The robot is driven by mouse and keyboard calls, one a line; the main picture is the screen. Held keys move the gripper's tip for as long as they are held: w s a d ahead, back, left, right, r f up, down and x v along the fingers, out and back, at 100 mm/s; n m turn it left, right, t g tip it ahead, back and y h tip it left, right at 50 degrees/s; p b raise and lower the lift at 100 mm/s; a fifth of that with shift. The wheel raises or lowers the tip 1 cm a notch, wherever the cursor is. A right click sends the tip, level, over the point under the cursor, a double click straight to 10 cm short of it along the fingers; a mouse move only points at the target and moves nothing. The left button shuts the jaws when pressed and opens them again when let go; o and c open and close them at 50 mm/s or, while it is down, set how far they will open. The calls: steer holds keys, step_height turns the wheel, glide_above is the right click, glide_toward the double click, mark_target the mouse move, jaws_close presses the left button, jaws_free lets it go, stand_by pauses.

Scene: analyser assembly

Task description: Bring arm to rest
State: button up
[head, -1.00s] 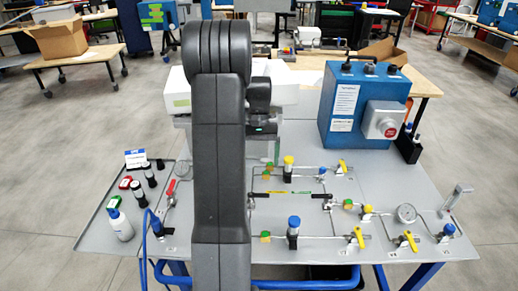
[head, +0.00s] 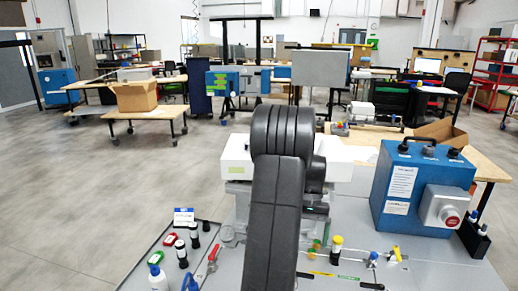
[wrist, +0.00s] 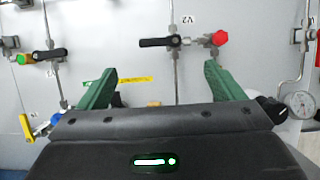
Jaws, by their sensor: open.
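My gripper (wrist: 158,88) shows in the wrist view with its two green fingers spread wide apart and nothing between them. It faces the grey panel (wrist: 135,20) with tubing and valves, and a black-handled valve (wrist: 158,42) marked V2 lies ahead, between the fingertips in the picture. A red knob (wrist: 219,38) is beside that valve. In the head view my dark arm rises through the middle and is bent at the top. It hides part of the panel, and the gripper itself is hidden there.
A blue box with a red button (head: 422,187) stands at the back right of the table. A white bottle (head: 157,277), dark-capped vials (head: 181,252) and a small tray area (head: 150,243) are at the left. A gauge (wrist: 299,103) is on the right. Floor at the left (head: 60,190) is clear.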

mark_target(303, 274)
steer(key=p+x, duration=0.1)
steer(key=x, duration=0.9)
steer(key=shift+r, duration=0.1)
steer(key=shift+r, duration=0.1)
